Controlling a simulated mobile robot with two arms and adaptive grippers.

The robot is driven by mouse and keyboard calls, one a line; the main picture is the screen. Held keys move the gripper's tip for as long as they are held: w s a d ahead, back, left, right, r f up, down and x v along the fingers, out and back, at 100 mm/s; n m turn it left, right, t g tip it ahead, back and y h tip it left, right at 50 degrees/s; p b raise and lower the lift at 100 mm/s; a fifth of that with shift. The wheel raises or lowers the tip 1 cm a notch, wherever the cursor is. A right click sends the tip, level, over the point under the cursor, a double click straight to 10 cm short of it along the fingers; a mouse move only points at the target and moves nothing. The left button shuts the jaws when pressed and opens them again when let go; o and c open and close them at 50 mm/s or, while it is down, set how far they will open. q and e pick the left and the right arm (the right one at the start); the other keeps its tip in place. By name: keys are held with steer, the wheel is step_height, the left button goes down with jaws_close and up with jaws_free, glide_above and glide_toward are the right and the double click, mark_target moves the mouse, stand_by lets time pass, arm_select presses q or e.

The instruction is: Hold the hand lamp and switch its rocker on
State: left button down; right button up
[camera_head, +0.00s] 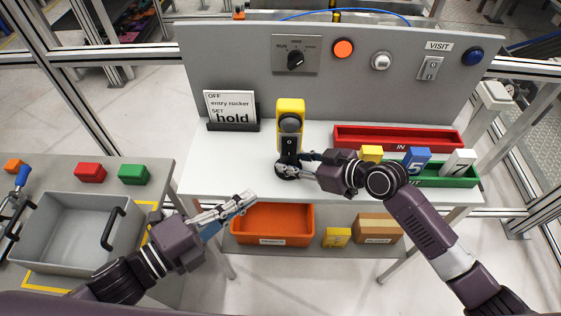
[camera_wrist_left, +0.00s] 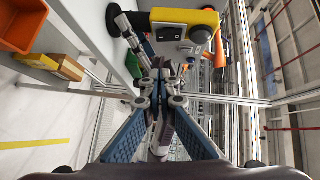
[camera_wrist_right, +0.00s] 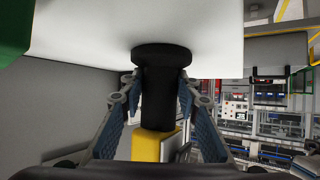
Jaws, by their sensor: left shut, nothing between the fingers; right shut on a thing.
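The hand lamp (camera_head: 290,112) is upright over the white table, with a yellow head, a grey front and a black handle with a round black base. Its rocker (camera_head: 289,142) is on the dark front below the lens; its position is too small to tell. My right gripper (camera_head: 292,167) is shut on the black handle (camera_wrist_right: 157,100) just above the base (camera_wrist_right: 163,54). I cannot tell whether the base touches the table. My left gripper (camera_head: 248,196) is shut and empty, in front of the lamp and to its left. The lamp also shows in the left wrist view (camera_wrist_left: 172,16).
A sign (camera_head: 230,108) reading "OFF entry rocker SET hold" stands left of the lamp. A red tray (camera_head: 398,132) and a green tray (camera_head: 455,182) with blocks lie to the right. An orange bin (camera_head: 272,222) is on the lower shelf. The back panel (camera_head: 220,60) carries switches and buttons.

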arm_select(q)
steer(key=shift+w+a+x, duration=0.35)
steer(key=shift+x, duration=1.75)
steer(key=shift+w+a+x, duration=0.3)
steer(key=shift+x, duration=1.85)
steer(key=shift+w+a+x, duration=0.35)
steer(key=shift+x, duration=1.75)
steer(key=shift+f, duration=0.1)
steer(key=shift+w+m+t+h, duration=0.4)
steer(key=shift+s, duration=0.1)
glide_toward(292, 153)
steer(key=s+a+f, duration=0.2)
steer(key=s, duration=0.4)
steer(key=shift+a, duration=0.2)
